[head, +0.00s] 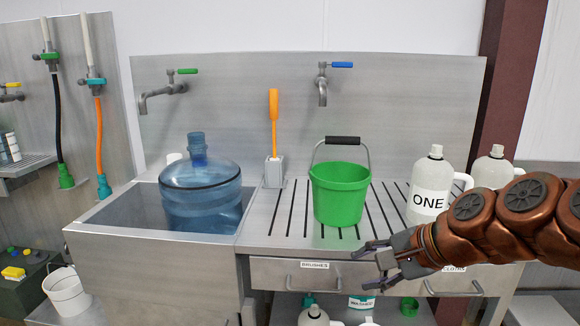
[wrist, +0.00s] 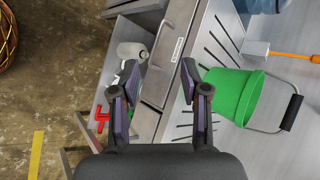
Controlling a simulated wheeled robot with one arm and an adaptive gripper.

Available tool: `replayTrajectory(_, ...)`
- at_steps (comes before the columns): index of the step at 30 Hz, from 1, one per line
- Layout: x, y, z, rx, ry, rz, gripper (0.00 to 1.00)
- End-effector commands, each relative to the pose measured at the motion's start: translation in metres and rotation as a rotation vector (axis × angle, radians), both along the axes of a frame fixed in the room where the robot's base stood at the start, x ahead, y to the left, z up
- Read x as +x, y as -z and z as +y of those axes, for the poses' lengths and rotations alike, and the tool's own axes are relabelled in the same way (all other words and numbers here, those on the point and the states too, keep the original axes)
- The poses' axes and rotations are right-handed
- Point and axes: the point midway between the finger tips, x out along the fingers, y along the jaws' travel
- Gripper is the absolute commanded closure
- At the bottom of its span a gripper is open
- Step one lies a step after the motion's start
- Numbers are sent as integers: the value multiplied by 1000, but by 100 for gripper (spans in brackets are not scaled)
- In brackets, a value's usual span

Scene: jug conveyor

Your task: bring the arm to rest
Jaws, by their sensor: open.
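My gripper (head: 378,265) is open and empty in the head view, in front of the drawers below the slatted counter. In the wrist view its two fingers (wrist: 160,88) are spread apart with nothing between them. My arm reaches in from the right in the head view, covering part of the counter's front edge and the lower part of a jug. The fingers appear clear of the drawer fronts, but the exact gap cannot be told.
A green bucket (head: 340,193), a jug marked ONE (head: 430,187) and another jug (head: 490,168) stand on the slatted counter (head: 275,222). A blue water bottle (head: 200,190) stands in the sink (head: 120,240). An orange-handled brush (head: 273,125) stands in a holder.

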Motion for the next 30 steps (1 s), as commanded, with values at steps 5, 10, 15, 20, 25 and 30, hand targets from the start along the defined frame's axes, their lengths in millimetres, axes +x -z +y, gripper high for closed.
replayTrajectory(5,-81,13,20,-317,-356,69,54)
replayTrajectory(10,-160,27,3,-552,-684,168,54)
replayTrajectory(15,-220,29,-26,-686,-927,266,54)
replayTrajectory(20,-247,29,-37,-734,-1038,315,54)
replayTrajectory(25,-250,30,-39,-740,-1052,322,54)
replayTrajectory(30,-250,30,-39,-740,-1052,322,54)
